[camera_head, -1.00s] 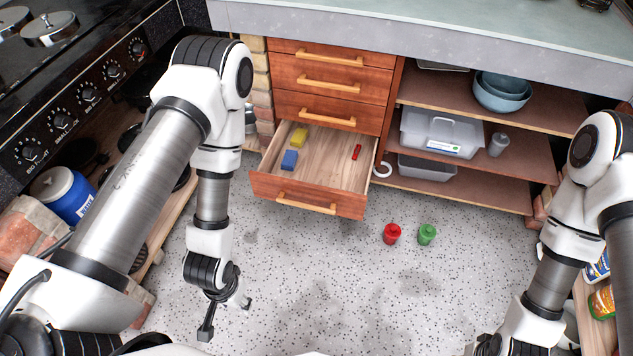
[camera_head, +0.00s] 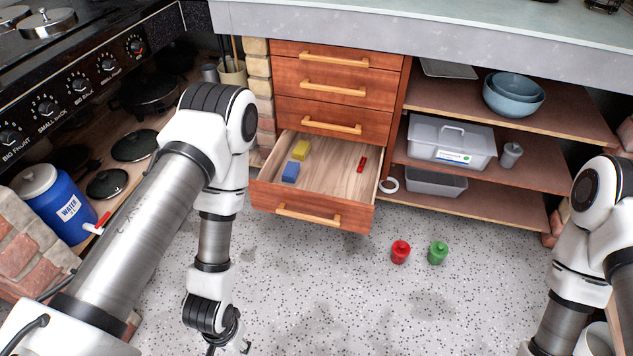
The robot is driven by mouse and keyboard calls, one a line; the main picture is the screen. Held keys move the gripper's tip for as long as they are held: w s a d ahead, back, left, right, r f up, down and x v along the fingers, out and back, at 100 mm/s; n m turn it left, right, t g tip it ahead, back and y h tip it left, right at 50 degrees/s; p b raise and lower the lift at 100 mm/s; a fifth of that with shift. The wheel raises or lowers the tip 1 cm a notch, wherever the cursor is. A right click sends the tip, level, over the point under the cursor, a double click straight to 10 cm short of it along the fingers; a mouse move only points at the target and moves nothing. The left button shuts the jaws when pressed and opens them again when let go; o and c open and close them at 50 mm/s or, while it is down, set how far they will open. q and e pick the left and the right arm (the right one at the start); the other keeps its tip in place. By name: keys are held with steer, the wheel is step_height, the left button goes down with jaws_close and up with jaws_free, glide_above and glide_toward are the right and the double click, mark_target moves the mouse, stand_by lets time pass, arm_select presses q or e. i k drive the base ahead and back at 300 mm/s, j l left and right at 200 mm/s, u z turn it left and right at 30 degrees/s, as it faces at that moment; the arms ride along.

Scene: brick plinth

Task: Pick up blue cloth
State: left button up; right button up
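A small folded blue cloth (camera_head: 290,171) lies in the open bottom drawer (camera_head: 310,208), towards its left side. A yellow cloth or sponge (camera_head: 301,150) lies just behind it. My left gripper (camera_head: 228,347) is at the bottom edge of the picture, over the floor, in front of and below the drawer, well apart from the blue cloth. Its fingers look spread and empty, with their tips partly cut off. My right arm comes in at the right edge, but its gripper is out of the picture.
A small red object (camera_head: 362,164) lies in the drawer's right part. A red jar (camera_head: 400,251) and a green jar (camera_head: 438,253) stand on the floor. Shelves with a lidded plastic box (camera_head: 452,145) are at right; a blue water keg (camera_head: 58,208) is at left.

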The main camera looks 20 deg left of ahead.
mark_target(290, 173)
steer(key=i+l+u, duration=0.1)
steer(key=i+u, duration=0.2)
steer(key=i, duration=1.4)
